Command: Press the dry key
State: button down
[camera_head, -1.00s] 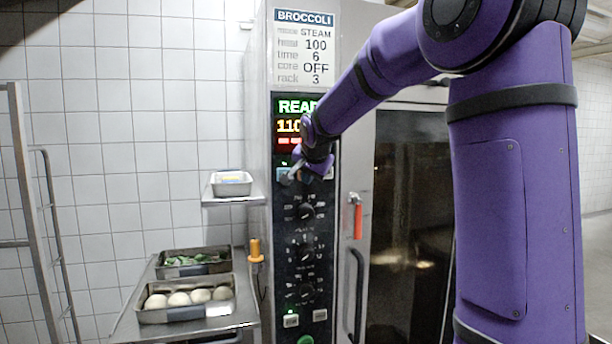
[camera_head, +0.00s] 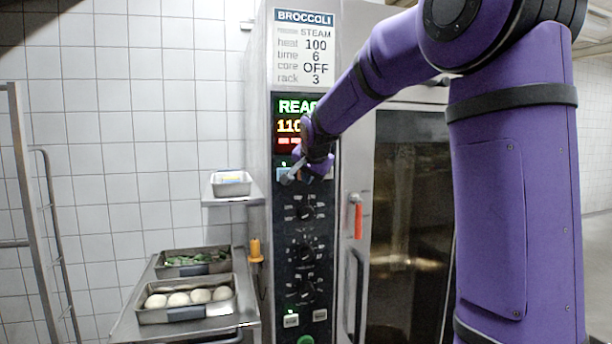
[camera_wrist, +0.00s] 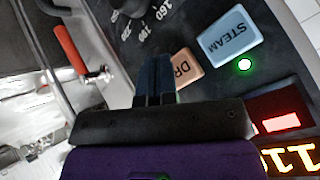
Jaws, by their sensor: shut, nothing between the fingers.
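The dry key (camera_wrist: 184,68) is a pale orange key on the oven's black control panel. In the wrist view my gripper (camera_wrist: 155,62) partly covers it, and only "DR" of its label shows. The fingers are shut together with nothing between them, and their tips lie beside the key. I cannot tell whether they touch the panel. The blue steam key (camera_wrist: 230,36) sits next to the dry key, with a lit green light (camera_wrist: 245,64) by it. In the head view my gripper (camera_head: 288,180) is in front of the key row, below the display, and hides part of it.
The display (camera_head: 290,106) is lit above the keys, and several dials (camera_head: 305,208) sit below. A red-handled lever (camera_head: 358,220) and the oven door are to the right. A shelf with a small tray (camera_head: 231,189) and a stand with food trays (camera_head: 187,312) are to the left.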

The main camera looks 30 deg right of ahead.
jog(key=shift+w, duration=0.1)
dwell(0.6)
jog(key=shift+w+d, duration=0.1)
jog(key=shift+w, duration=0.2)
jog(key=shift+w+d, duration=0.1)
jog(key=shift+w, duration=0.3)
dwell(0.7)
dwell(0.3)
jog(key=shift+s+a, duration=0.2)
jog(key=shift+s, duration=0.6)
jog(key=shift+s+a, duration=0.25)
jog(key=shift+s, duration=0.55)
jog(key=shift+s+a, duration=0.2)
jog(key=shift+s, duration=0.6)
jog(key=shift+s+a, duration=0.25)
jog(key=shift+s, duration=0.55)
